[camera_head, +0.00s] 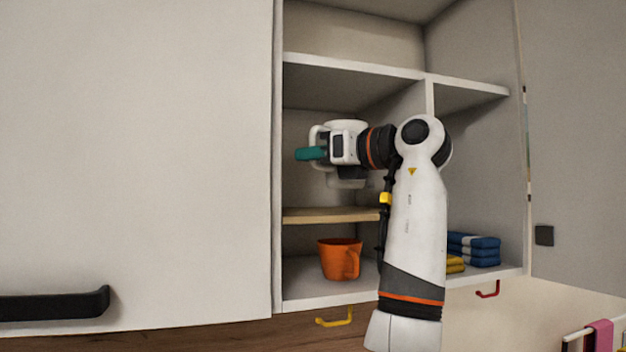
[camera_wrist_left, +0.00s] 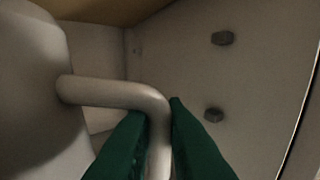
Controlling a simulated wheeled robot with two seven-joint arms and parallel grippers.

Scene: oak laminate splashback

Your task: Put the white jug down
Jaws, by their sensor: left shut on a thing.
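The white jug (camera_head: 347,183) is in the left part of the open wall cabinet, partly hidden by my left gripper and wrist. My left gripper (camera_head: 310,154), with green fingers, is shut on the jug's handle. In the left wrist view the jug's pale body (camera_wrist_left: 28,75) fills the left side, and its handle (camera_wrist_left: 105,92) runs between the two green fingers of my left gripper (camera_wrist_left: 160,108). The jug looks upright. In the head view a gap shows between its base and the wooden shelf board (camera_head: 325,215) below. My right gripper is not in view.
Folded blue cloths (camera_head: 474,250) and yellow cloths (camera_head: 455,264) lie in the lower right compartment. A grey shelf (camera_head: 345,67) is above the jug. A closed white door (camera_head: 135,150) borders the left.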

